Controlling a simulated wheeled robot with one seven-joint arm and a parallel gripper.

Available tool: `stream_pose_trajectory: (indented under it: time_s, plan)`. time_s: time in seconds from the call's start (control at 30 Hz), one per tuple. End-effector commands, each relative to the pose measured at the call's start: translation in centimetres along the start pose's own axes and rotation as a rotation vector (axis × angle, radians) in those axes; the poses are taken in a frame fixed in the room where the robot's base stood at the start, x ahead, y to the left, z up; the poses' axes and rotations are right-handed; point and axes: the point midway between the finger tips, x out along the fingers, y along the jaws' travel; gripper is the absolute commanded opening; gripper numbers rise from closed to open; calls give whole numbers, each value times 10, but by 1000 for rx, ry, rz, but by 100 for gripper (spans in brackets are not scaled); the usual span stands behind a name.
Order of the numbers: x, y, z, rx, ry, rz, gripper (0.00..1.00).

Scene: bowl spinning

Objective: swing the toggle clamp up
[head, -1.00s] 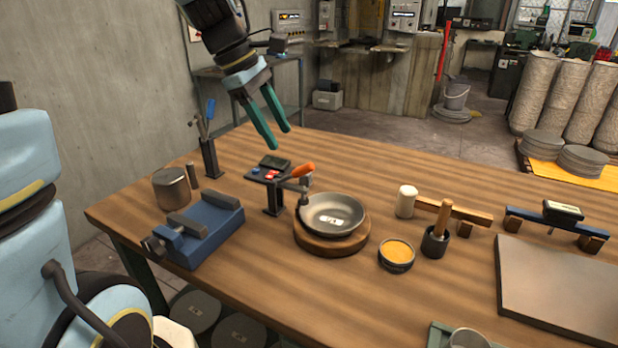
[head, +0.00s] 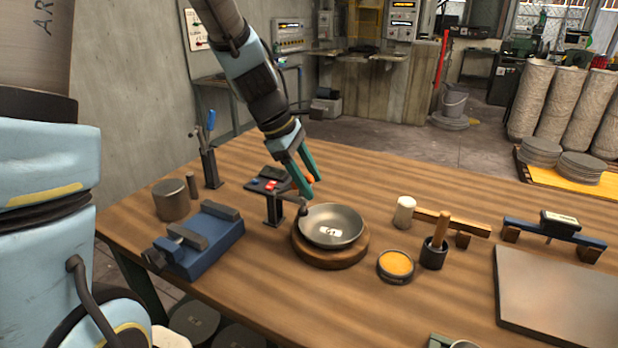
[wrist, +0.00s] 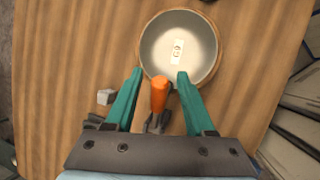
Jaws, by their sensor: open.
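The toggle clamp shows its orange handle (wrist: 160,92) in the wrist view, between my two teal fingers and apart from both. In the head view a bit of the orange handle (head: 310,179) shows behind my fingers. The clamp's dark tip (head: 304,211) is at the left rim of the grey bowl (head: 345,222). The bowl sits on a round wooden block (head: 330,256) and has a pale label inside. My gripper (head: 308,193) is open and points down over the clamp. Whether it touches the handle I cannot tell. Much of the clamp is hidden by my fingers.
A small dark stand with red and blue buttons (head: 270,184) is just left of the clamp. A blue vise (head: 203,240) and a metal cylinder (head: 171,200) are farther left. A pot of orange material (head: 397,264) and a mallet (head: 405,212) are to the right.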

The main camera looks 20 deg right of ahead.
Motion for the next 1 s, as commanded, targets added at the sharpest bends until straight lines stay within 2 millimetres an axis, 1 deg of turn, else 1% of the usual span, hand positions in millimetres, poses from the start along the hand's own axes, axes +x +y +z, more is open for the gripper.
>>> stream_pose_trajectory:
  time_s: [0.2, 0.67, 0.7, 1.0]
  plan:
    - [0, 0, 0, 1, 0, 0, 53]
    - [0, 0, 0, 0, 0, 0, 1]
    - [0, 0, 0, 1, 0, 0, 0]
    - [0, 0, 0, 0, 0, 0, 0]
